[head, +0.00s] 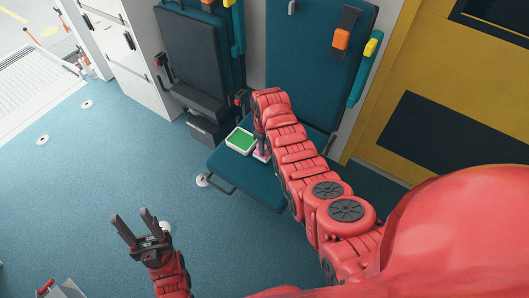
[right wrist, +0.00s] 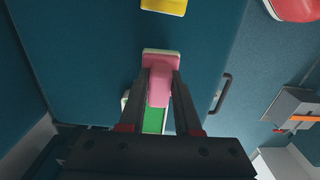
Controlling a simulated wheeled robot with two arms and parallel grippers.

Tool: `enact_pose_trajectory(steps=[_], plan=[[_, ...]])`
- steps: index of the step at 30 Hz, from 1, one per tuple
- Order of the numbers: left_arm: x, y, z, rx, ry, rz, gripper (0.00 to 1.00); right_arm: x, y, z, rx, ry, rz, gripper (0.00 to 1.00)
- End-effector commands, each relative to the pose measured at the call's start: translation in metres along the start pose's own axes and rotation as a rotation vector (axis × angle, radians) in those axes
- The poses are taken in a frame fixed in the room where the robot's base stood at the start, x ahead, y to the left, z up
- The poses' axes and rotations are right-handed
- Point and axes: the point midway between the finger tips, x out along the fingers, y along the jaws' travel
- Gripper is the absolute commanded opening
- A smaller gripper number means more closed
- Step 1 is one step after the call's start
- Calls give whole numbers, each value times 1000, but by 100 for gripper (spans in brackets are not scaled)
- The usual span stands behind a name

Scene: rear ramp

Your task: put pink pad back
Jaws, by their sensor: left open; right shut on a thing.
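The pink pad (right wrist: 159,88) is between the fingers of my right gripper (right wrist: 161,76) in the right wrist view. A pink surface with a pale rim shows just beyond the fingertips; I cannot tell whether it is part of the same pad. In the head view, a bit of pink (head: 262,153) shows beside my right arm, over the blue seat (head: 240,178). My right gripper is mostly hidden there by its own arm. My left gripper (head: 137,229) is open and empty above the floor, away from the seat.
A green pad (head: 242,139) in a white tray lies on the seat, left of my right gripper; part of the green (right wrist: 153,120) shows between the fingers. A yellow item (right wrist: 164,5) lies at the wrist view's top edge. Open blue floor (head: 80,190) is at left.

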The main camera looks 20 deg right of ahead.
Motion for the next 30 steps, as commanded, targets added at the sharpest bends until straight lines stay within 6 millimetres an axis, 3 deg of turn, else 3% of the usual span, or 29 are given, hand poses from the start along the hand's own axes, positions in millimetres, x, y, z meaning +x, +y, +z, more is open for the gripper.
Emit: enact_pose_trajectory(steps=[5,15,28,29,30], plan=[[-1,0,0,0,0,0,50,1,2,-2,0,0,0,0],[-10,0,2,0,0,0,50,34,2,-2,0,-1,0,0],[-15,1,2,0,0,0,50,41,2,-1,0,0,0,0],[-14,1,2,0,0,0,50,39,2,-2,0,0,0,35],[-13,1,2,0,0,0,50,39,2,-2,0,0,0,42]])
